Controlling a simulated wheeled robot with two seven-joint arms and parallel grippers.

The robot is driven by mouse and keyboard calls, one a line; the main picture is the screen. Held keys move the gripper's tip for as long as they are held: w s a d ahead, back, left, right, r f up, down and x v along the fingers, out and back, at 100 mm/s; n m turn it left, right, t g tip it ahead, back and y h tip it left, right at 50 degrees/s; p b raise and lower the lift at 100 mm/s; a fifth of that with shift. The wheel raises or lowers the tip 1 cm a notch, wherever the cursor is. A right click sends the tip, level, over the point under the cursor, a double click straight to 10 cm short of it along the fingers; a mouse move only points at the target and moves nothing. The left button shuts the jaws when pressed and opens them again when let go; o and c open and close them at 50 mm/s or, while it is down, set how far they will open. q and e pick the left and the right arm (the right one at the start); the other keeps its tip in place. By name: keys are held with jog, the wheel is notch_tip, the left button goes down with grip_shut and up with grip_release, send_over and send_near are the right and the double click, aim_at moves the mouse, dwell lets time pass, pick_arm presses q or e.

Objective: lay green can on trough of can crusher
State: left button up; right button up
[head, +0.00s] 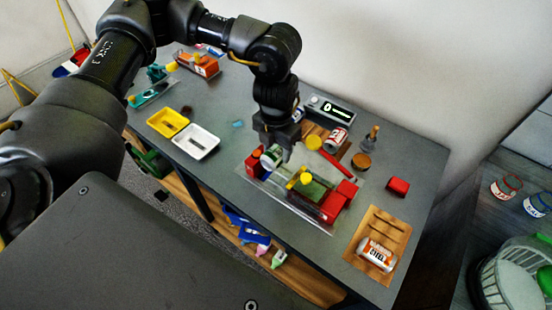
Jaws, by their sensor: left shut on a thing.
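The can crusher (345,194) stands on the grey table, with red blocks at its ends, a red lever and a trough between them. My left gripper (279,150) points down over the crusher's left end. It is shut on the green can (270,159), which shows as a white and green shape beside the red left block. The fingers partly hide the can. I cannot tell whether the can touches the trough. My right gripper is out of view.
A wooden rack (390,232) with a white and orange can (377,256) lies at the front right. Another can (336,138) stands behind the crusher near a display box (331,110). Yellow (168,123) and white (196,141) trays lie left. A red block (398,187) sits right.

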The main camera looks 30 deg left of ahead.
aim_at(275, 161)
pick_arm(q)
jog(key=m, duration=0.5)
jog(key=f+m, duration=0.1)
jog(key=m, duration=0.1)
jog(key=shift+m, duration=0.4)
jog(key=m, duration=0.6)
jog(key=shift+a+f, duration=0.15)
jog(key=shift+f, duration=0.25)
jog(key=shift+f+m, duration=0.25)
jog(key=shift+m, duration=0.55)
jog(key=shift+f+m, duration=0.35)
jog(key=shift+m, duration=0.15)
jog(key=shift+f+m, duration=0.6)
jog(key=shift+f, duration=0.5)
jog(key=shift+f, duration=0.1)
